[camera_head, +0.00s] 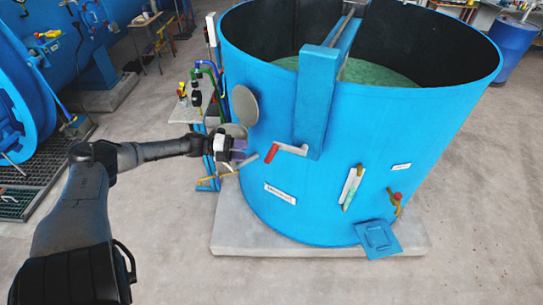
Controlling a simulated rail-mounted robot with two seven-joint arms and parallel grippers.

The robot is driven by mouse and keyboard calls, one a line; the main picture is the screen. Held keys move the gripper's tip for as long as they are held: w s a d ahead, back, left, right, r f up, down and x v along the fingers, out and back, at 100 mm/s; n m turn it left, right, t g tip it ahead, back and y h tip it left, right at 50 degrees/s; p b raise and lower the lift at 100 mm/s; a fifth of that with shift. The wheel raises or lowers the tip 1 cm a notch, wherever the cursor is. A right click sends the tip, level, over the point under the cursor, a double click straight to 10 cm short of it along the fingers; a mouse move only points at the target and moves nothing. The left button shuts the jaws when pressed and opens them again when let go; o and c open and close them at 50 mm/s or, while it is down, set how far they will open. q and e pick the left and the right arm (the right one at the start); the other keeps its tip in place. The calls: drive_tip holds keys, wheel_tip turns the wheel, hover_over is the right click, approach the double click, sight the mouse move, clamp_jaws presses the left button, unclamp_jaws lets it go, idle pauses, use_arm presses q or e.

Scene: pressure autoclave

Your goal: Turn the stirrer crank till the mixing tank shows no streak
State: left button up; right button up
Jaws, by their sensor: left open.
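The mixing tank (330,200) is a large open blue drum holding green liquid (375,73). No distinct streak can be made out in the visible liquid; the near wall and bridge hide part of it. A blue bridge (318,95) crosses the rim and runs down the front wall. The stirrer crank (291,149) sticks out to the left from its lower end, with a red grip (271,154) at the end. My left gripper (246,158) is open, just left of the red grip, with its fingers pointing toward it. Whether it touches is unclear. My right gripper is out of view.
Round grey discs (244,105) stand at the tank's left side, above my left gripper. A sight gauge (351,187) and a red-knobbed valve (397,197) are on the front. A side table (188,112) with hoses stands behind my forearm. The floor in front is clear.

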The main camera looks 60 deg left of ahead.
sight(271, 155)
use_arm(q)
drive_tip(key=shift+b+x, duration=0.5)
drive_tip(key=shift+x, duration=4.95)
drive_tip(key=shift+w, duration=0.1)
clamp_jaws()
